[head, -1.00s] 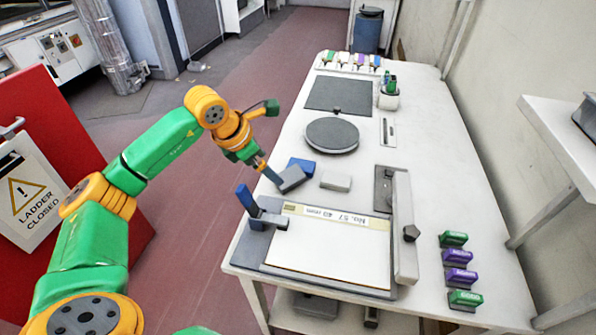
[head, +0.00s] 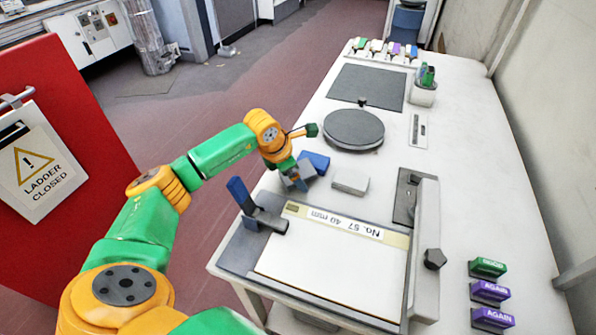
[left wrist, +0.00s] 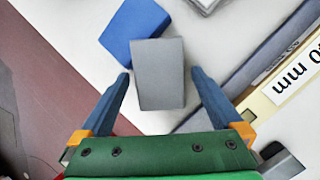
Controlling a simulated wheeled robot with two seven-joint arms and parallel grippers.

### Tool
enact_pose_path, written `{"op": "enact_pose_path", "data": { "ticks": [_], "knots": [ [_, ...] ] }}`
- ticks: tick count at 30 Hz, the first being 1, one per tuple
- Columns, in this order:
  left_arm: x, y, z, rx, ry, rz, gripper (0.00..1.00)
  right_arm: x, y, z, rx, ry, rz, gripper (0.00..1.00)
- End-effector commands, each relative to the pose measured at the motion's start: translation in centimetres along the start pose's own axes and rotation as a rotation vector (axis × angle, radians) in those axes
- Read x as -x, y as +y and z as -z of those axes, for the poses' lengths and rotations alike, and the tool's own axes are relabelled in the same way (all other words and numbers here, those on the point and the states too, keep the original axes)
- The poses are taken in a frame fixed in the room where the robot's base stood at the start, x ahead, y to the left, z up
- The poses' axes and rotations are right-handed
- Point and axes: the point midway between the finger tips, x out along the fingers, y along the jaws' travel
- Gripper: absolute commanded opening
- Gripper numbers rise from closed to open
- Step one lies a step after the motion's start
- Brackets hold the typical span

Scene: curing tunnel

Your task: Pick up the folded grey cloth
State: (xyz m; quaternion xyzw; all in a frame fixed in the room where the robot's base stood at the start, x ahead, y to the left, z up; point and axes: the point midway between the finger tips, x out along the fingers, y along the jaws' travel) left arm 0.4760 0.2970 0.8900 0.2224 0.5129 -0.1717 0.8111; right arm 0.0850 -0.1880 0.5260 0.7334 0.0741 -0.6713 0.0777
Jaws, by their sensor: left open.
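The folded grey cloth (left wrist: 158,75) is a flat mid-grey block in the left wrist view, lying on the white table and touching or overlapping a blue folded piece (left wrist: 135,30). My left gripper (left wrist: 160,82) is open, with one blue finger on each side of the grey cloth and a gap to both. In the head view my left gripper (head: 297,184) points down at the table's left side and partly hides the grey cloth. The blue piece (head: 317,160) shows just behind it. My right gripper is not in view.
A pale grey block (head: 350,182) lies close to the right of my left gripper. A board with a labelled sheet (head: 330,268) and a blue-handled clamp (head: 240,195) stands nearer. A dark round plate (head: 353,128) lies beyond. The table's left edge is close.

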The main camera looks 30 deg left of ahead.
Motion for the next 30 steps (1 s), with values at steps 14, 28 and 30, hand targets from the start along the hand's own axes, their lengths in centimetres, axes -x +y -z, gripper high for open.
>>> {"op": "enact_pose_path", "data": {
  "ticks": [14,28,30],
  "knots": [
    [0.0,0.0,0.0,0.0,-0.001,0.0,0.1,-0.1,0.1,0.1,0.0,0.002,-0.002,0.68],
    [5.1,1.1,-2.2,-0.001,-0.008,-0.005,0.09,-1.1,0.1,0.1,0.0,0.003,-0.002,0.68],
    [6.7,1.4,-2.9,-0.001,-0.007,-0.004,0.09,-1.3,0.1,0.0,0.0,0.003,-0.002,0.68]
  ]
}}
